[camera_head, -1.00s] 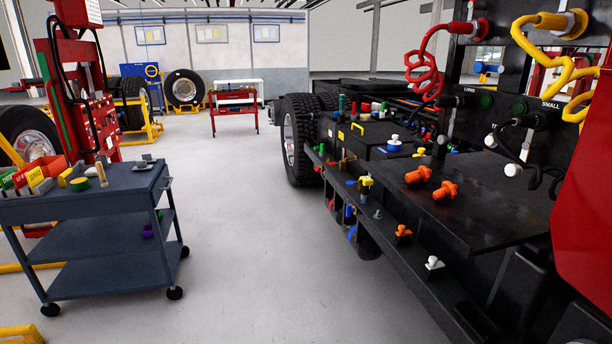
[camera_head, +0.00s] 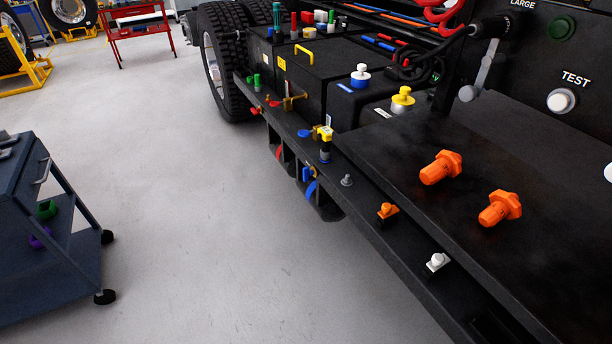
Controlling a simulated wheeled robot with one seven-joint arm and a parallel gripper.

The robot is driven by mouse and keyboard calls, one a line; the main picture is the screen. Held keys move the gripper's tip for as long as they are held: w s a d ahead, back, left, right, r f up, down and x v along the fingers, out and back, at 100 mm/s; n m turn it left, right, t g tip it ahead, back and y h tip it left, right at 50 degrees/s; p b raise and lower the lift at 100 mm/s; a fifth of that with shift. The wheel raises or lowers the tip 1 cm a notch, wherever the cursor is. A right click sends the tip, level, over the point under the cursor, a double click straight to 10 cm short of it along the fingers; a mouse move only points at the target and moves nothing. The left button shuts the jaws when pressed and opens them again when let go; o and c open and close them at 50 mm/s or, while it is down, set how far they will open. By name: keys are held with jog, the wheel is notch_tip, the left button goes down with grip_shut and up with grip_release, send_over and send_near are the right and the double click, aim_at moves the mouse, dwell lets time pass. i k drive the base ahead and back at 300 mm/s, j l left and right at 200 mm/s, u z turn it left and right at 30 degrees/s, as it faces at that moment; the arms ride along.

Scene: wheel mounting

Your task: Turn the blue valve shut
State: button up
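Several blue parts show along the black truck chassis, and I cannot tell for certain which is the blue valve. A small flat blue handle (camera_head: 304,133) sits on the side ledge, left of a yellow-topped fitting (camera_head: 323,134). A blue fitting (camera_head: 307,174) shows below the ledge edge, with a blue curved strip (camera_head: 311,190) under it. A blue cap with a white top (camera_head: 360,76) stands on a black box. These blue parts are small in the view, and whether a valve is open or shut is unclear. My gripper is not in view.
Two orange bolts (camera_head: 440,167) lie on the black shelf (camera_head: 400,150) at right. An orange fitting (camera_head: 387,211) and a white fitting (camera_head: 437,261) sit on the lower ledge. A dark blue cart (camera_head: 70,260) stands at left. The floor (camera_head: 200,210) between is clear.

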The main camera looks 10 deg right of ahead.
aim_at(306, 172)
jog(key=i+j+u, duration=0.1)
jog(key=i+j, duration=0.2)
jog(key=i, duration=0.2)
jog(key=i+j+u, duration=0.1)
jog(key=i+j, duration=0.15)
jog(key=i, duration=0.3)
jog(key=i+j, duration=0.2)
jog(key=i, duration=0.35)
jog(key=i+j+u, duration=0.15)
jog(key=i, duration=0.4)
